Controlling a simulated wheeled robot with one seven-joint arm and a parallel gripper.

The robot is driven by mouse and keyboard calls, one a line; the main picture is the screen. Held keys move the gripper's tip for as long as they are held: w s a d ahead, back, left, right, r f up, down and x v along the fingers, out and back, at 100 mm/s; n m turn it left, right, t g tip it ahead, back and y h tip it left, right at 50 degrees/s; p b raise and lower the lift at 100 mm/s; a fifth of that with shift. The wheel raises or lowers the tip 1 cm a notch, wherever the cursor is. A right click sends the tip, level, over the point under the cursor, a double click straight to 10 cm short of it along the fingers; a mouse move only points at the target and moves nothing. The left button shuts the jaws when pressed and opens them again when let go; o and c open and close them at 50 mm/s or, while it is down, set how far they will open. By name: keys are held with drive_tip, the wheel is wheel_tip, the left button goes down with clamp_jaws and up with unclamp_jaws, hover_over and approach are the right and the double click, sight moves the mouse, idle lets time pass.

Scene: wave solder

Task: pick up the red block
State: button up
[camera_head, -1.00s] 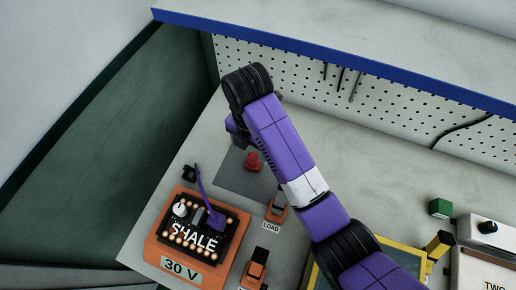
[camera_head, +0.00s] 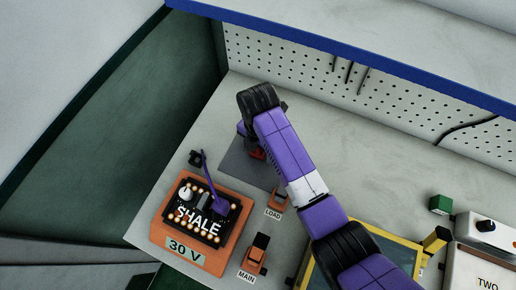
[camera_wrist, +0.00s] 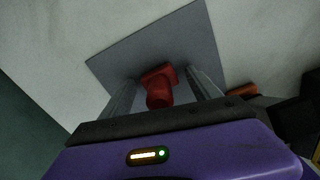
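A red object, the only red piece I see, stands on a grey mat (camera_head: 243,170) on the bench. It has a wide base and a narrower round part, and in the wrist view the red block (camera_wrist: 159,86) sits between the two fingers of my gripper (camera_wrist: 158,92). The fingers are apart, with a gap showing on each side of the red piece. In the head view my arm covers most of the red block (camera_head: 258,153), and the fingers are hidden there.
An orange box marked SHALE and 30 V (camera_head: 190,250) stands left of the mat, with a purple lever. Orange switches labelled LOAD (camera_head: 277,199) and MAIN (camera_head: 257,254) are near. A green block (camera_head: 440,204) and a yellow-framed panel are at right. A pegboard closes the back.

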clamp_jaws()
drive_tip(key=shift+r, duration=0.1)
